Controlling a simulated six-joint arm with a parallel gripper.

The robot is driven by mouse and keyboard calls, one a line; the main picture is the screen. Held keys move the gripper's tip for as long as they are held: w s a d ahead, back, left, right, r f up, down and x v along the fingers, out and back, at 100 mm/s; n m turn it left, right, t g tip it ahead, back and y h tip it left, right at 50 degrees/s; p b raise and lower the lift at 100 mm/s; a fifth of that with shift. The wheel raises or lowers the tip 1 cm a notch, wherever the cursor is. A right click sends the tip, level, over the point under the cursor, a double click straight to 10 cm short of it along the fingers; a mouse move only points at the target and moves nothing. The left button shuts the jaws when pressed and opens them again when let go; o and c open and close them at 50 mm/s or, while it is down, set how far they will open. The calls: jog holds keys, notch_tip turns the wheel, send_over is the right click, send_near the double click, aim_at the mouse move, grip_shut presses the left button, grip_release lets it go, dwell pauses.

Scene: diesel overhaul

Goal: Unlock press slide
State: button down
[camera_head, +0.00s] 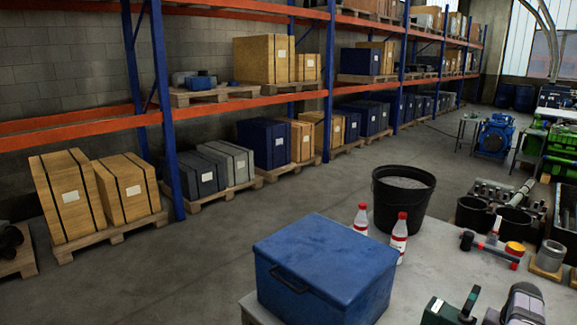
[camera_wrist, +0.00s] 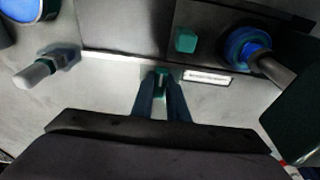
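In the wrist view my gripper (camera_wrist: 161,84) reaches forward with two dark fingers, a narrow gap between them. A small green piece (camera_wrist: 162,71) shows at the fingertips. I cannot tell whether the fingers touch it or it lies just beyond them. A second green block (camera_wrist: 186,40) sits on a dark panel, with a white label plate (camera_wrist: 208,78) below it. At the right is a round blue and teal part (camera_wrist: 245,50) with a grey rod. I cannot tell which part is the press slide. My gripper does not show in the head view.
In the wrist view a grey-tipped handle (camera_wrist: 40,70) with a teal collar lies at the left. In the head view a blue box (camera_head: 325,265), two red-capped bottles (camera_head: 399,240) and a hammer (camera_head: 485,245) crowd the bench; a black bucket (camera_head: 402,205) stands behind.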

jog(key=shift+n+b, duration=0.35)
jog(key=shift+n, duration=0.65)
jog(key=shift+d+n+y, duration=0.1)
jog(key=shift+n+y, duration=0.3)
jog(key=shift+n, duration=0.9)
jog(key=shift+t, duration=0.3)
jog(key=shift+s, duration=0.1)
jog(key=c, duration=1.7)
grip_release()
jog(key=shift+w+p+v, duration=0.15)
jog(key=shift+p+v, duration=0.5)
jog(key=shift+v, duration=0.25)
jog(key=shift+w+p+v, duration=0.2)
jog(key=shift+p+v, duration=0.5)
jog(key=shift+v, duration=0.25)
jog(key=shift+w+p+v, duration=0.15)
jog(key=shift+p+v, duration=0.5)
jog(key=shift+v, duration=0.25)
jog(key=shift+d+r, duration=0.1)
jog(key=shift+d, duration=0.05)
